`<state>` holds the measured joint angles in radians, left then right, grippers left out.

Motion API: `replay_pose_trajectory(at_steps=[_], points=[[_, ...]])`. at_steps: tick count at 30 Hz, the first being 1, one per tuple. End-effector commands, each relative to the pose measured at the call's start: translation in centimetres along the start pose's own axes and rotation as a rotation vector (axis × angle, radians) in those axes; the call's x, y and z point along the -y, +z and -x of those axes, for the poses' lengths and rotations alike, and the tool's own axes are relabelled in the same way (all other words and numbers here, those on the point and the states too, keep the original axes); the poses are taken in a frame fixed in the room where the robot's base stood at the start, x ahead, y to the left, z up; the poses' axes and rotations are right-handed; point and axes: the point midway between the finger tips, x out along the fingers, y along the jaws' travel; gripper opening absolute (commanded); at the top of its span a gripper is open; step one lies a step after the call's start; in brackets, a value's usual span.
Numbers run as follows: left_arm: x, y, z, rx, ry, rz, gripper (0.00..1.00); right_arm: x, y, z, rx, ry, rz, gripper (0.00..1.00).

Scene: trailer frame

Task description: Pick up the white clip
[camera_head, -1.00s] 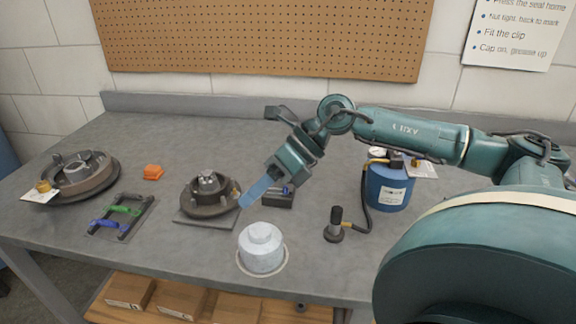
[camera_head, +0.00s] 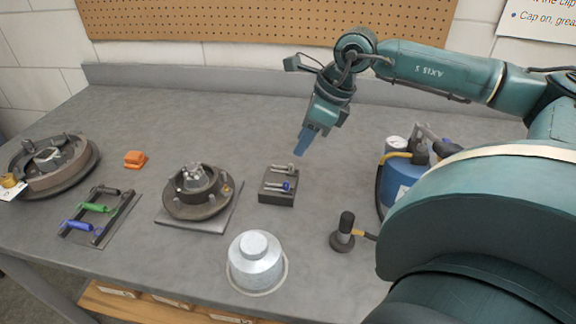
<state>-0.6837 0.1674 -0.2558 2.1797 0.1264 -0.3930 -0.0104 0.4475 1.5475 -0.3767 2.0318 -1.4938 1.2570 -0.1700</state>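A dark block (camera_head: 277,199) right of the middle hub holds two small clip-like pieces. My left gripper is out of view.
A hub on a plate (camera_head: 228,219) stands left of the block, a silver cap (camera_head: 257,264) in front. A blue canister (camera_head: 397,186) and a dark-handled tool (camera_head: 345,228) are at right. Farther left are an orange block (camera_head: 135,158), a handle rack (camera_head: 119,224) and another hub (camera_head: 88,163).

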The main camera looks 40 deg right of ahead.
Motion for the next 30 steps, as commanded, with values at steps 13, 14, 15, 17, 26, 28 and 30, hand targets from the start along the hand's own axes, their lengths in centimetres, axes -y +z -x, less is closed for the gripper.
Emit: replay_pose_trajectory(at_steps=[13,14,15,17,26,28,30], points=[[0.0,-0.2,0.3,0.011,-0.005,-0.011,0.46,0.6,0.0,-4.8,0.001,0.004,-0.004,0.33],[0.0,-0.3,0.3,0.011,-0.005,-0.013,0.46,0.7,0.0,-5.3,0.001,0.005,-0.004,0.33],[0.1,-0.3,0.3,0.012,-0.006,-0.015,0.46,0.8,0.0,-5.9,0.001,0.004,-0.003,0.33],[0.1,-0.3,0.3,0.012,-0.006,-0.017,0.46,0.8,0.0,-6.7,0.002,0.003,-0.003,0.33],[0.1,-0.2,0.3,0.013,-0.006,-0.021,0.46,0.8,-0.1,-7.5,0.001,0.0,-0.002,0.33],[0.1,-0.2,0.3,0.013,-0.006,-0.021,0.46,0.8,-0.1,-7.5,0.001,0.0,-0.002,0.3],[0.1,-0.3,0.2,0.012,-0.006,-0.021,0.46,0.8,-0.1,-7.5,0.001,0.0,-0.002,0.25]])
